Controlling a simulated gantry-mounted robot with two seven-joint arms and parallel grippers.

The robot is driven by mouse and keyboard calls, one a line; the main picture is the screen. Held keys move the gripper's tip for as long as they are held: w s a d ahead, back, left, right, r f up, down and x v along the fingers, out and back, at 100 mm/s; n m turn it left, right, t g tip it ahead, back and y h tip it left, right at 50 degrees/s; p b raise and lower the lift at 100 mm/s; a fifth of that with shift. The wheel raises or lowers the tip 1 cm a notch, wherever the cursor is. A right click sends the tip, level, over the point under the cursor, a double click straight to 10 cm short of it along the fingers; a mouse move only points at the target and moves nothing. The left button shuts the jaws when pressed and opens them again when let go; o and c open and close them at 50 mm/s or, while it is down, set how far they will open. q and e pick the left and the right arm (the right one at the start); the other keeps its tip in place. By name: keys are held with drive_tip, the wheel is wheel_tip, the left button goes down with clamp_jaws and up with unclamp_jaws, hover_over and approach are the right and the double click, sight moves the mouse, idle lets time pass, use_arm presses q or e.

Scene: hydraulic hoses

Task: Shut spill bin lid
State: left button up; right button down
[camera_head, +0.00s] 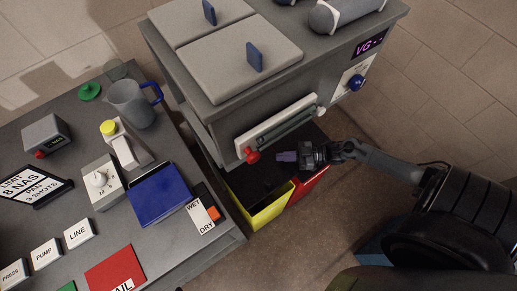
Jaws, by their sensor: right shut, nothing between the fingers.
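A yellow bin (258,214) stands on the floor below the front of the grey cabinet, with a dark area showing inside its rim. A red panel (311,186) shows right beside it; I cannot tell whether it is a second bin or a lid. Two grey square lids with blue handles, a near one (228,66) and a far one (197,19), lie flat on top of the cabinet. My right gripper (284,156) is shut and empty, above the dark area behind the yellow rim, pointing left. I cannot tell whether it touches anything. My left gripper is out of view.
The grey cabinet (206,128) has a white-framed front slot with a red knob (253,155) close left of my right gripper. A table (150,246) at left holds a jug (133,103), a blue box (159,194) and label cards. Floor at lower right is partly clear.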

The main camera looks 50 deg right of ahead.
drive_tip(key=s+p, duration=0.4)
drive_tip(key=s, duration=1.1)
drive_tip(key=shift+d+p, duration=0.3)
drive_tip(key=shift+d, duration=0.05)
idle(0.5)
idle(0.4)
